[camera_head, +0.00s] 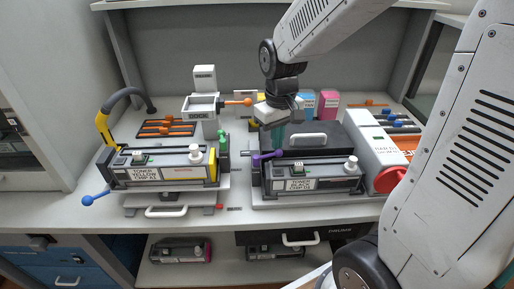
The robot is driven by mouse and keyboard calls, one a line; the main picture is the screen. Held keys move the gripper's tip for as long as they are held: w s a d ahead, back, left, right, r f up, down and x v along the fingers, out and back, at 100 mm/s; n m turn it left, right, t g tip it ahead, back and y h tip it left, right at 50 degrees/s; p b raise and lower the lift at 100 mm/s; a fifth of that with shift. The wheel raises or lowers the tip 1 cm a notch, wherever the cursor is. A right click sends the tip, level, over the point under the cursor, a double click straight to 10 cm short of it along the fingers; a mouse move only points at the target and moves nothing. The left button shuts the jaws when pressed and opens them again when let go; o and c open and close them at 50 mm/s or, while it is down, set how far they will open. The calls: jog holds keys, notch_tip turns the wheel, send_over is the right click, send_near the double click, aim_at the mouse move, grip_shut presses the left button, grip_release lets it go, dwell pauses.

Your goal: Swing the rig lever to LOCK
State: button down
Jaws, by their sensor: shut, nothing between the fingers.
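My gripper (278,142) points down over the rear left part of the right-hand toner unit, its teal-looking fingers together and empty. A purple lever (266,155) lies just below and left of the fingertips; I cannot tell whether they touch. An orange-knobbed lever (238,102) sticks out right from the white dock stand. A blue-knobbed lever (94,198) sticks out at the front left of the yellow toner unit, and a green-knobbed lever (223,142) stands at its right. No LOCK marking is readable, so I cannot tell which is the rig lever.
The yellow toner cartridge (165,174) and the black toner cartridge (312,178) sit in units on the counter. The white dock stand (203,80) rises behind. A red round knob (391,180) on a white box stands at right. A narrow gap (235,181) separates the units.

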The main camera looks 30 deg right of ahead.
jog(key=shift+s+d, duration=0.1)
jog(key=shift+s, duration=0.55)
notch_tip(320, 180, up, 7)
dwell(0.9)
dwell(0.5)
jog(key=s+a+r+m+t, duration=0.1)
jog(key=s+a+r, duration=0.1)
jog(key=s, duration=1.5)
jog(key=shift+s+a+r, duration=0.2)
jog(key=shift+s+r, duration=0.05)
jog(key=shift+r, duration=0.2)
